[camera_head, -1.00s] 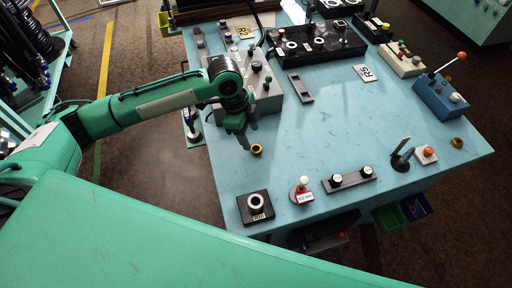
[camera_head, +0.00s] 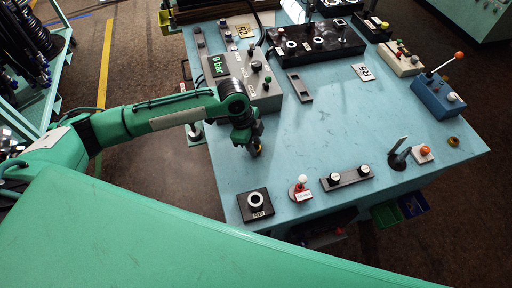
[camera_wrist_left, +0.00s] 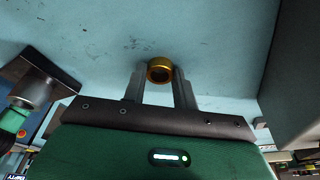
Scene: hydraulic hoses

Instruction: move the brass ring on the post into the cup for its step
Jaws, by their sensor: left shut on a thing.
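My left gripper (camera_head: 254,148) is low over the teal bench (camera_head: 330,130), beside the grey box with the "0 bar" display. It is shut on a small brass ring (camera_wrist_left: 160,64), which shows between the two fingertips in the left wrist view (camera_wrist_left: 160,75). I cannot tell whether the ring touches the bench. A second brass ring (camera_head: 453,141) lies at the bench's right edge. A dark slanted post (camera_head: 399,155) stands front right. My right gripper is not in view.
The grey "0 bar" box (camera_head: 262,98) is close behind the gripper. Along the front are a red white-topped piece (camera_head: 301,192), a black strip with two pale knobs (camera_head: 347,178) and an orange-knobbed block (camera_head: 424,154). A blue lever box (camera_head: 438,98) stands right. The bench middle is clear.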

